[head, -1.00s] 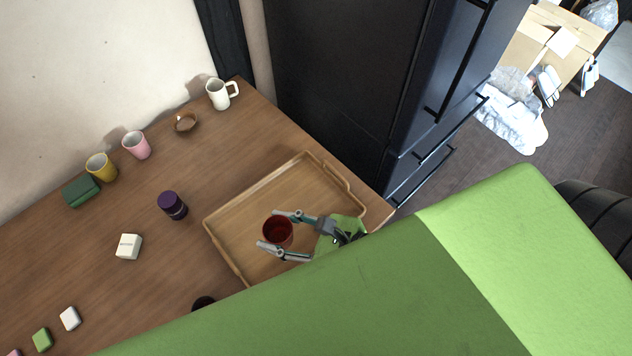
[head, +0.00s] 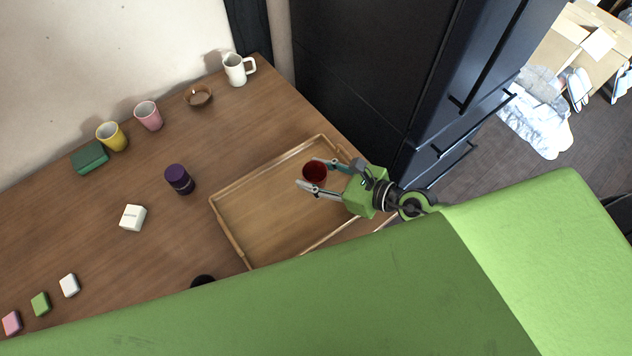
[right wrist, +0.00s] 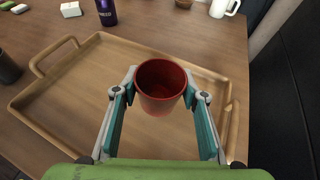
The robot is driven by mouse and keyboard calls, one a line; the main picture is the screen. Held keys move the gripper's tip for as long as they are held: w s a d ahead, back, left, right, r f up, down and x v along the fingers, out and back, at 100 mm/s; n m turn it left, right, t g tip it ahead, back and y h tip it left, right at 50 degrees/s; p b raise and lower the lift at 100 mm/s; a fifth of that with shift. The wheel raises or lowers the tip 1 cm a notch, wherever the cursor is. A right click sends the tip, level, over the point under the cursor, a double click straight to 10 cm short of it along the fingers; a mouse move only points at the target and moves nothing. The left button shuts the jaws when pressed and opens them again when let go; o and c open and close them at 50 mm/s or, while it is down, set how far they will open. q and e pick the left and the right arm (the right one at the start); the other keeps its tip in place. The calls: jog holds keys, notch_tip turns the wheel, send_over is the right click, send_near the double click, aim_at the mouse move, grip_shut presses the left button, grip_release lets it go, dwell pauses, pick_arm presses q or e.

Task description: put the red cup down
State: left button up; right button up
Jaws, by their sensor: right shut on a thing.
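The red cup (head: 314,172) is upright between the fingers of my right gripper (head: 318,178), over the right part of the wooden tray (head: 262,222). In the right wrist view the red cup (right wrist: 161,88) sits between the fingertips, which touch it on both sides. The right gripper (right wrist: 160,95) is shut on it. The tray (right wrist: 75,100) lies under the cup in that view. I cannot tell whether the cup's base touches the tray. My left gripper is not in view.
A purple jar (head: 179,179) and a white box (head: 133,217) stand left of the tray. A brown bowl (head: 198,96), white mug (head: 238,69), pink cup (head: 148,115) and yellow cup (head: 111,136) stand along the wall. A dark cabinet (head: 370,70) borders the table. The tray's left part is bare.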

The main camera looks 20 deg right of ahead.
aim_at(316, 179)
jog(key=shift+w+d+f+b, duration=0.15)
jog(key=shift+w+f+b, duration=0.2)
jog(key=shift+f, duration=0.2)
jog(key=f, duration=0.1)
jog(key=f+b, duration=0.2)
jog(key=shift+w+d+f, duration=0.1)
jog(key=shift+w+d, duration=0.05)
jog(key=shift+w, duration=0.1)
jog(key=shift+f, duration=0.15)
jog(key=shift+f+b, duration=0.15)
jog(key=shift+b, duration=0.25)
jog(key=o, duration=1.2)
jog(key=shift+s, duration=0.1)
